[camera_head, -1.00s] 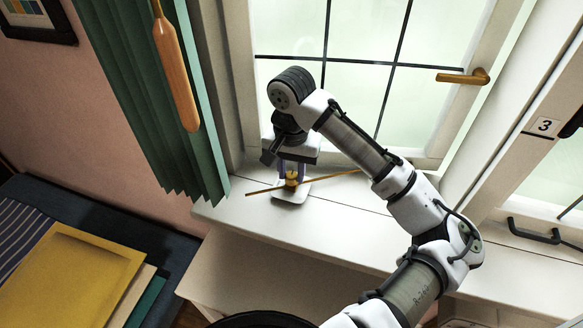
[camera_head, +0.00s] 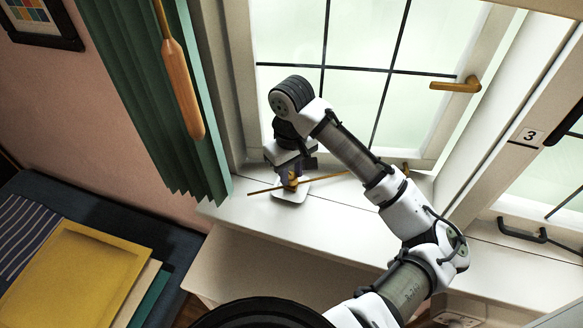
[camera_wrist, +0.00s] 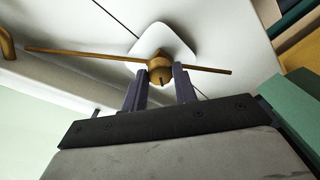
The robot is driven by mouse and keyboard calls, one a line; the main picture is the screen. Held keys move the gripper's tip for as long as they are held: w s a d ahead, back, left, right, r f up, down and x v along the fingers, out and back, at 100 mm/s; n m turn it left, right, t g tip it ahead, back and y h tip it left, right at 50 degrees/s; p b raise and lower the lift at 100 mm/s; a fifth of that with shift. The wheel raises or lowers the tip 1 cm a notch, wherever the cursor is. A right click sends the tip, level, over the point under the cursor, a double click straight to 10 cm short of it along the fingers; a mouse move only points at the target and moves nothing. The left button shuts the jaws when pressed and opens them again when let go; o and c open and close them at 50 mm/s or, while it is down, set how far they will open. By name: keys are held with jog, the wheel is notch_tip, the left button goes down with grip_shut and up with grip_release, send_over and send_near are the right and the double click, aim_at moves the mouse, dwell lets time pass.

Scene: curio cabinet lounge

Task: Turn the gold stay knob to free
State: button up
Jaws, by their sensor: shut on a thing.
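The gold stay knob (camera_head: 293,178) sits over a white rounded plate (camera_head: 288,196) on the windowsill, under the end of my arm. In the wrist view the knob (camera_wrist: 160,72) is a gold block with a dark slot, in front of a long gold rod (camera_wrist: 90,56). The white plate (camera_wrist: 172,38) shows behind it. My gripper (camera_wrist: 160,76) has its two dark fingers on either side of the knob, shut on it. In the head view my gripper (camera_head: 292,176) points down and partly hides the knob.
A paned window (camera_head: 350,70) with a gold handle (camera_head: 456,85) stands behind the sill. A green curtain (camera_head: 150,110) and a wooden paddle-shaped pull (camera_head: 182,90) hang to the left. A yellow folder (camera_head: 70,270) lies at lower left. The front sill (camera_head: 350,225) is clear.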

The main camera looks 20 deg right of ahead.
aim_at(292, 176)
jog(key=n, duration=0.6)
jog(key=shift+n, duration=0.3)
dwell(0.4)
jog(key=o, duration=1)
jog(key=shift+r, duration=0.1)
notch_tip(292, 176, up, 14)
jog(key=shift+f+b, duration=0.15)
jog(key=shift+b, duration=0.25)
